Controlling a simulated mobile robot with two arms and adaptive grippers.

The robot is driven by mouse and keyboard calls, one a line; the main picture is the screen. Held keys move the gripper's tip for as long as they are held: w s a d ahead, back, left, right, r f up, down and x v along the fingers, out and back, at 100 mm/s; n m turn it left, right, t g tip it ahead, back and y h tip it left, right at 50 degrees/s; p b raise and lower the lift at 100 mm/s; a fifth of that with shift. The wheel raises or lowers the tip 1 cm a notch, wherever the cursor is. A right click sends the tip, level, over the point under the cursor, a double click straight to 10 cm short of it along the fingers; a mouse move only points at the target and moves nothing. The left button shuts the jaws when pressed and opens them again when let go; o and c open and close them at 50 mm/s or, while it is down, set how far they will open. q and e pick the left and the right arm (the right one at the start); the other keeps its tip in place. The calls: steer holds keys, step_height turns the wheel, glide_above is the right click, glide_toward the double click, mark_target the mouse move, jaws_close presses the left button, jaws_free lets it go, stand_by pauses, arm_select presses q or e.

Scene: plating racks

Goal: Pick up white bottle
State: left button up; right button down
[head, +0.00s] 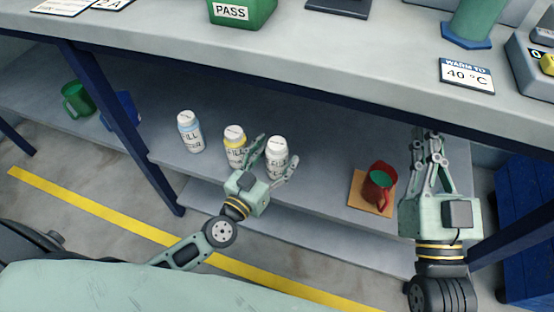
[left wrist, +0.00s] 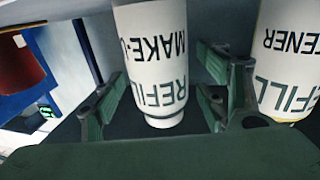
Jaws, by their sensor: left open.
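The white bottle (head: 277,157) stands upright on the lower shelf, the rightmost of three bottles. My left gripper (head: 272,160) is open, with one finger on each side of it. In the left wrist view the white bottle (left wrist: 152,60), lettered "REFILL MAKE-U", appears upside down between the two spread fingers (left wrist: 160,100). I cannot tell whether either finger touches it. My right gripper (head: 430,135) hangs at the right in front of the bench edge, with nothing visible in it; its finger gap is unclear.
A yellow-banded bottle (head: 234,140) stands close left of the white one, and a blue-banded bottle (head: 190,133) further left. The bench top (head: 300,55) overhangs the shelf.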

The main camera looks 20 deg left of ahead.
arm_select(q)
steer(key=shift+w, duration=0.2)
steer(key=c, duration=1.5)
steer(key=shift+r, duration=0.1)
